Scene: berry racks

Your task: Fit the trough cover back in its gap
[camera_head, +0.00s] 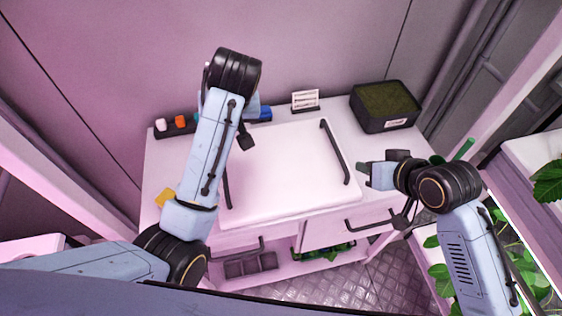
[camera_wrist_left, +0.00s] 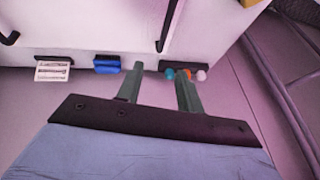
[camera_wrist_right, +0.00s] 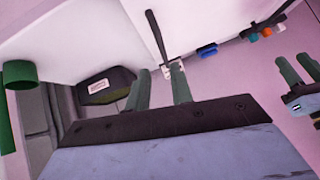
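The trough cover (camera_head: 285,175) appears to be the broad white panel lying flat on the white bench, with a black bar handle (camera_head: 335,152) along its right side and another (camera_head: 227,180) on its left. My right gripper (camera_head: 364,170) is just right of the right handle, apart from it; its two fingers stand open and empty in the right wrist view (camera_wrist_right: 160,70). My left gripper is over the bench's back left, its fingers mostly hidden by my arm in the head view; in the left wrist view (camera_wrist_left: 159,70) they are open and empty. I cannot make out the gap.
A dark bin (camera_head: 385,105) stands at the bench's back right. A small white sign (camera_head: 305,100), a blue item (camera_head: 260,113) and a rack of small bottles (camera_head: 178,125) line the back edge. A yellow item (camera_head: 165,197) lies left. Leafy plants (camera_head: 545,180) grow at far right.

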